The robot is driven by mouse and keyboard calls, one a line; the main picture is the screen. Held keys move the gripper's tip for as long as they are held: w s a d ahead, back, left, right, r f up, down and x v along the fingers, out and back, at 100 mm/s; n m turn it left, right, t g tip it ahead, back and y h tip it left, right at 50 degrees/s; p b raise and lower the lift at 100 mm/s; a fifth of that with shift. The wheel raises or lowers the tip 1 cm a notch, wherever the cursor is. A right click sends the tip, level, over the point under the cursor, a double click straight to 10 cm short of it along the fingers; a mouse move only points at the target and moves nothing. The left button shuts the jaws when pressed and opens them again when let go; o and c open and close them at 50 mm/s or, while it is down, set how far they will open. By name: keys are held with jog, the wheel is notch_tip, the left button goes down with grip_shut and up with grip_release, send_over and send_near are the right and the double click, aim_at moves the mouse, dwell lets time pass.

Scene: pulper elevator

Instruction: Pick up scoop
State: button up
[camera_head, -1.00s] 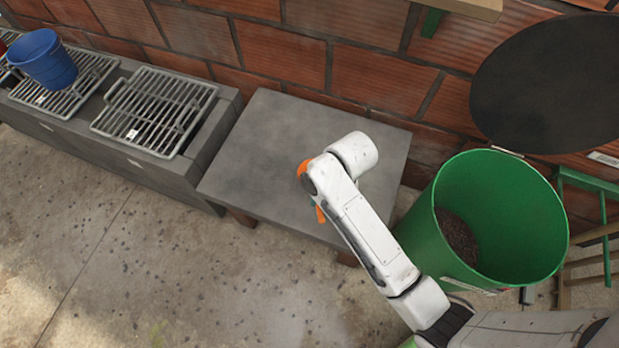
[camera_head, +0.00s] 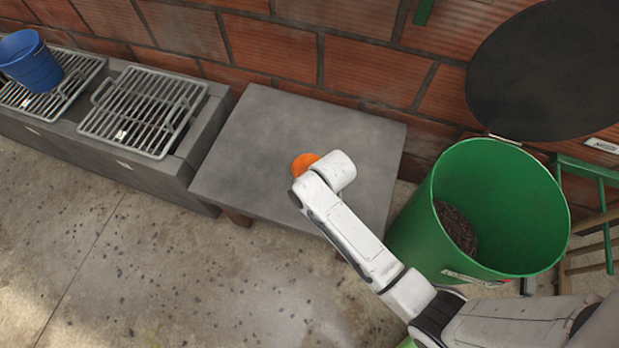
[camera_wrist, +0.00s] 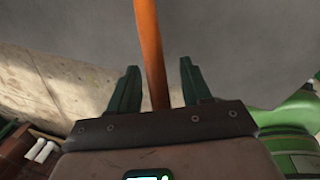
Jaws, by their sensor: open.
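The orange scoop (camera_head: 304,164) lies on the grey table (camera_head: 262,128), mostly hidden behind my arm in the head view. In the wrist view its long orange handle (camera_wrist: 150,45) runs from the top edge down between my fingers. My gripper (camera_wrist: 156,85) is open, with one dark green finger on each side of the handle. A gap shows on both sides. I cannot tell how far the fingertips are above the table. My gripper is hidden behind the arm in the head view.
A large green bin (camera_head: 500,235) with dark material inside stands right of the table. A metal grate (camera_head: 140,110) and a blue bucket (camera_head: 30,60) sit on the grey counter at the left. A brick wall (camera_head: 270,45) closes off the back. Concrete floor is clear in front.

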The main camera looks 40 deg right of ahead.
jog(key=shift+c, duration=0.5)
grip_shut()
